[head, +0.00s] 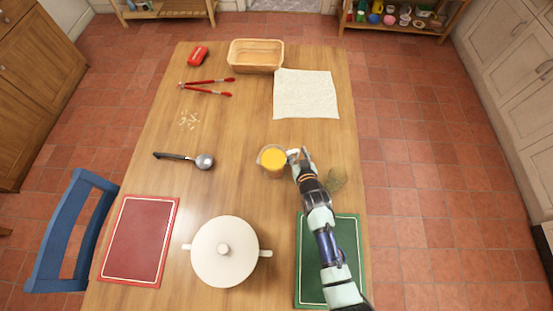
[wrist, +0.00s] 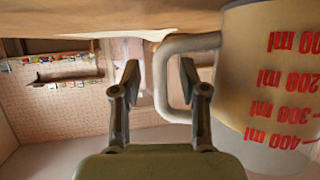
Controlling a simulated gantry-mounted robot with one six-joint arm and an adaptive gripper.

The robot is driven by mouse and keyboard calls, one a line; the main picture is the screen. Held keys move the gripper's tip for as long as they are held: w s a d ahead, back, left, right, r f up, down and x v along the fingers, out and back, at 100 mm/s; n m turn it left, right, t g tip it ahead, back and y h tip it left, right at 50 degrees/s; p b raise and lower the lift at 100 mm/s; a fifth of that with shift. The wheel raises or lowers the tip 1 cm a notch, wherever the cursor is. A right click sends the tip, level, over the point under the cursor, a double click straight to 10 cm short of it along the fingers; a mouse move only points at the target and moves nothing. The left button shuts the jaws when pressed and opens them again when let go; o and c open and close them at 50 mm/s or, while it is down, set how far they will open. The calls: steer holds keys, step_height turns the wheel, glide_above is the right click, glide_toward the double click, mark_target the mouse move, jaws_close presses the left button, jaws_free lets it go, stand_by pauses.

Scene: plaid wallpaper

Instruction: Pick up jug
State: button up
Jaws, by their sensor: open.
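The jug (head: 265,164) is a clear measuring jug with orange-yellow contents, standing on the wooden table right of centre. In the wrist view the jug (wrist: 265,75) fills the right side, with red millilitre marks that appear upside down. Its pale handle (wrist: 160,85) shows between my two fingers. My gripper (head: 300,154) is open beside the jug's right side, and its fingers (wrist: 159,82) are spread apart on either side of the handle's upright part. The right finger appears within the handle's loop; I cannot tell how deep it reaches or whether it touches.
A white lidded pot (head: 224,262) stands in front. A ladle (head: 185,159) lies left, and a green board (head: 312,285) lies under my arm. A white cloth (head: 306,93), a basket (head: 255,56) and red tongs (head: 205,86) are farther back. The table's right edge is near my gripper.

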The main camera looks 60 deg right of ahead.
jaws_close()
steer(key=shift+r, duration=0.2)
stand_by(0.3)
step_height(320, 180, up, 20)
steer(key=p, duration=0.5)
steer(key=shift+f+p, duration=0.15)
steer(key=shift+p, duration=0.15)
stand_by(0.4)
